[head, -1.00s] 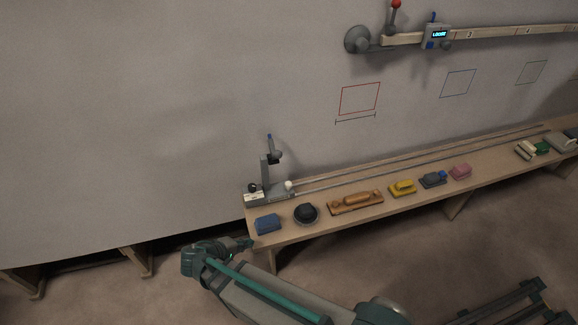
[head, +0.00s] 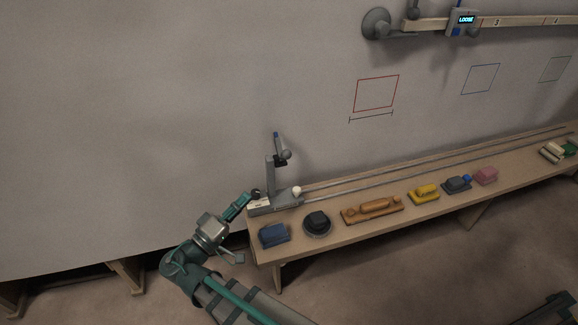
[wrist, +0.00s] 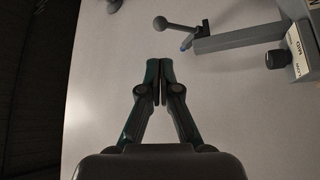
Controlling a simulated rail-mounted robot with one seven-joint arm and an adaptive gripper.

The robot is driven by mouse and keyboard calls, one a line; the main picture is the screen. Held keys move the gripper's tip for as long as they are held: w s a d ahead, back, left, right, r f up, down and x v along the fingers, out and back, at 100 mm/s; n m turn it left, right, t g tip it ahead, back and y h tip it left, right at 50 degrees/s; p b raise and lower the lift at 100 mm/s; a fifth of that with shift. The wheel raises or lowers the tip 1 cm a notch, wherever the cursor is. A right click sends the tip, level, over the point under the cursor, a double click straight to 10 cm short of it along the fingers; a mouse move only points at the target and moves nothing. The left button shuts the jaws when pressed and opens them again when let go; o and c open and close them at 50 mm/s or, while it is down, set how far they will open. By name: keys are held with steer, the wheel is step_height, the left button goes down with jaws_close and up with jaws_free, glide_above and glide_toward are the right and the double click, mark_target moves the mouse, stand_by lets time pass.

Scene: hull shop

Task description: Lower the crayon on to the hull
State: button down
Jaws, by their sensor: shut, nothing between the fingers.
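The hull (head: 130,130) is the large grey surface behind the bench. A small grey marking stand (head: 270,178) sits at the bench's left end; its upright post carries a tilted holder with a blue piece (head: 276,137), probably the crayon. In the wrist view the blue tip (wrist: 187,44) shows at the end of the grey post (wrist: 238,38), beside a ball-ended lever (wrist: 175,25). Whether the tip touches the hull I cannot tell. My gripper (head: 247,197) is near the left of the stand's base. In the wrist view my gripper (wrist: 158,70) is shut and empty, apart from the stand.
A dark knob (wrist: 275,59) and a white label sit on the stand's base. Two rails run along the bench (head: 335,235). A blue block (head: 273,236), a black round tool (head: 317,223) and a wooden plane (head: 372,209) lie in front. A beam with a display (head: 466,19) hangs above.

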steer(key=shift+w, duration=0.1)
steer(key=p+x, duration=0.1)
steer(key=x, duration=1.2)
steer(key=shift+w+d+p, duration=0.25)
steer(key=shift+w+p, duration=0.05)
steer(key=shift+r, duration=0.3)
steer(key=shift+w+r+n+p, duration=0.15)
steer(key=shift+w+n+p, duration=0.05)
steer(key=shift+n+p, duration=0.2)
